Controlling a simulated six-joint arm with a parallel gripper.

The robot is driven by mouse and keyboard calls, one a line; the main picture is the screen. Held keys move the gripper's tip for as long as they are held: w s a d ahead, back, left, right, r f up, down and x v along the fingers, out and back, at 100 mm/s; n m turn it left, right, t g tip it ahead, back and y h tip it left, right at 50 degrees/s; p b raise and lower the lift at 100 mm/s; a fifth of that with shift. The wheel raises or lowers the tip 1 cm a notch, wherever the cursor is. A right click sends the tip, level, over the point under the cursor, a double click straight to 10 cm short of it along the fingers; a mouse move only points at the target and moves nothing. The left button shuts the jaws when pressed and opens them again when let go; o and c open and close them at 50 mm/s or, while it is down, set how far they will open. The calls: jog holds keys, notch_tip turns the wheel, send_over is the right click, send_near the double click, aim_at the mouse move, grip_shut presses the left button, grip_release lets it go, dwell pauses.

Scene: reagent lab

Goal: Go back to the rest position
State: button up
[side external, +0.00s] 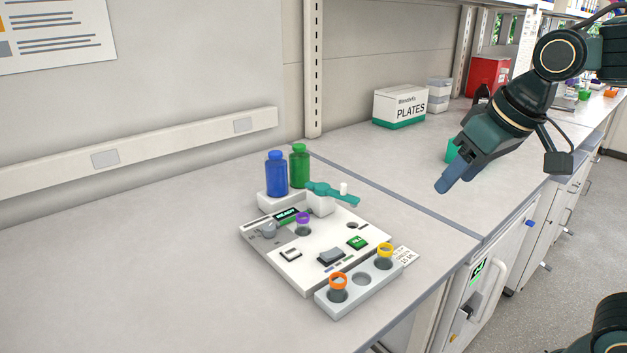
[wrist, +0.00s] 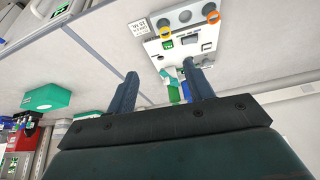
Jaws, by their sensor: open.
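My gripper (side external: 452,178) hangs in the air above the right part of the bench, to the right of the white reagent device. In the wrist view, its two blue-grey fingers (wrist: 160,90) stand apart with nothing held between them. The white device (side external: 290,262) sits on the bench with a lit display, a grey knob, buttons and a purple-ringed vial (side external: 303,222). In front of it, a grey rack (side external: 361,279) holds an orange-ringed vial (side external: 338,288) and a yellow-ringed vial (side external: 384,255), with an empty hole between them.
A blue bottle (side external: 276,174) and a green bottle (side external: 299,166) stand behind the device, near a teal lever (side external: 332,193). A PLATES box (side external: 400,107) and a red bin (side external: 487,75) stand farther back. The bench's left part is clear.

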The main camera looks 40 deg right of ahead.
jog(key=s+f+n, duration=0.1)
jog(key=s+f, duration=0.3)
jog(key=s, duration=0.5)
jog(key=shift+s+d+f, duration=0.15)
jog(key=shift+d, duration=0.25)
